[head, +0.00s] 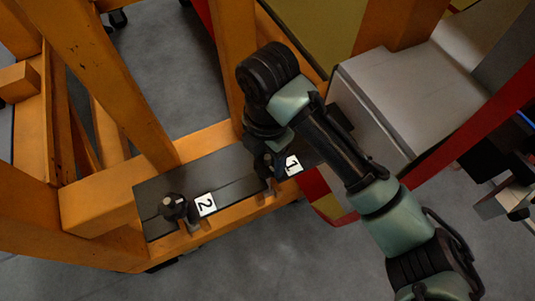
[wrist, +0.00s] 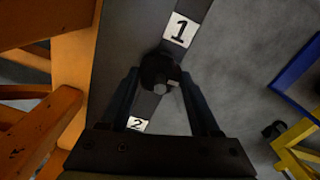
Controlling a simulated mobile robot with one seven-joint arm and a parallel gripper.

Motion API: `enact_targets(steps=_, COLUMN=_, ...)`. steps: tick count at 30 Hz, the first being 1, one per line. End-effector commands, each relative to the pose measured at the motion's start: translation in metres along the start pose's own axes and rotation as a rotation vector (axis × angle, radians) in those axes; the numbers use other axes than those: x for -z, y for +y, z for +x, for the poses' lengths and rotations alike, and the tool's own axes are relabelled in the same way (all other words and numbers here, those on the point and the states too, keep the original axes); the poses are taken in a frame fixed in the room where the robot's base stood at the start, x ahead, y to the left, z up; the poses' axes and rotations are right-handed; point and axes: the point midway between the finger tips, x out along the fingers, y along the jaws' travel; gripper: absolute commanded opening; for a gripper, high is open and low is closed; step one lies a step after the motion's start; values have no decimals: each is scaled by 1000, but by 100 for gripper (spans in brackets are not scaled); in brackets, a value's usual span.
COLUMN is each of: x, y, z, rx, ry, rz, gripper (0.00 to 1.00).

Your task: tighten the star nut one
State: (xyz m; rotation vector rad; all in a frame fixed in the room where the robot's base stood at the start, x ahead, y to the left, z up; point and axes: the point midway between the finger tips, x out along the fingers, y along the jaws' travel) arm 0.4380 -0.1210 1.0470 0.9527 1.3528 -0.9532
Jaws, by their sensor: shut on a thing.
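Star nut one (wrist: 158,70) is a dark knob with a pale bolt end at its middle, beside the white label "1" (wrist: 180,30) on a dark grey plate. My gripper (wrist: 160,82) has its two fingers on either side of the nut and is shut on it. In the head view my gripper (head: 268,165) comes down over the plate (head: 237,172) beside the label "1" (head: 293,165) and mostly hides the nut. A second star nut (head: 174,206) stands on the plate's left end, beside the label "2" (head: 206,204).
The plate lies on an orange beam (head: 100,207) of a worn orange frame. An orange post (head: 110,80) rises left of the plate. A grey box-like body (head: 400,100) and a red edge are close to my arm on the right. Grey floor (head: 170,70) shows around the frame.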

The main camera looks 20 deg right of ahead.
Motion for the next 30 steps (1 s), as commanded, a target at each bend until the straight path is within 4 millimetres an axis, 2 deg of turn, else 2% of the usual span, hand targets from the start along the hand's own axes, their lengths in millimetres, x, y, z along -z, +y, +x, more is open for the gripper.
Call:
enact_targets(steps=11, x=1, y=0, z=-1, rx=0, ry=3, rz=131, gripper=8)
enact_targets(steps=30, x=1, y=0, z=-3, rx=2, ry=3, rz=717, gripper=8)
